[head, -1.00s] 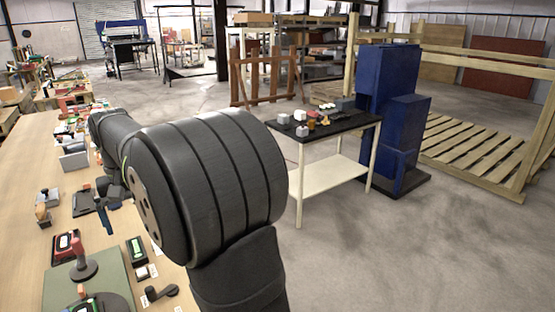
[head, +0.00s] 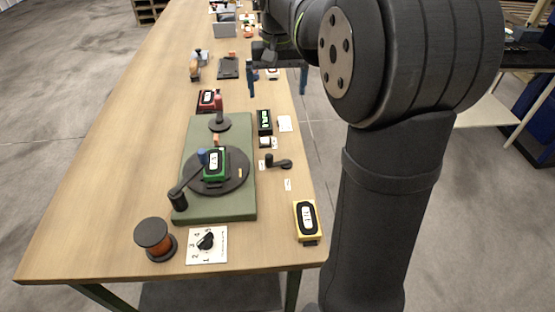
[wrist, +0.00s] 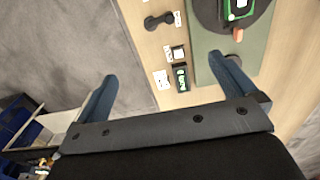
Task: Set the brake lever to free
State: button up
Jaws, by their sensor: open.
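A small black lever (head: 280,162), which I take for the brake lever, lies on the right side of the bench beside the green base. Small white labels sit near it; their words are too small to read. It also shows at the top of the wrist view (wrist: 158,20), with its arm roughly sideways. My gripper (head: 277,93) is open and empty, over the bench's right edge, farther along the bench than the lever. In the wrist view its blue fingers (wrist: 166,70) are wide apart, with the lever beyond them, not between them.
The green base (head: 245,205) carries a black turntable (head: 238,180) with a crank and a green-framed meter. A black box with a green display (head: 264,122) stands between gripper and lever. A dial card (head: 207,246), orange spool (head: 155,240) and yellow meter (head: 306,222) sit nearer.

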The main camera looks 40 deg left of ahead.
aim_at(269, 155)
jog(key=shift+f, duration=0.2)
jog(key=c, duration=0.4)
jog(key=f, duration=0.2)
jog(key=s+a+f+m, duration=0.1)
jog(key=f, duration=0.1)
jog(key=s+f+m, duration=0.1)
jog(key=f, duration=0.1)
jog(key=shift+a+f, duration=0.3)
jog(key=c, duration=0.8)
notch_tip(269, 155, down, 17)
jog(key=shift+f, duration=0.1)
jog(key=shift+c, duration=0.2)
grip_shut()
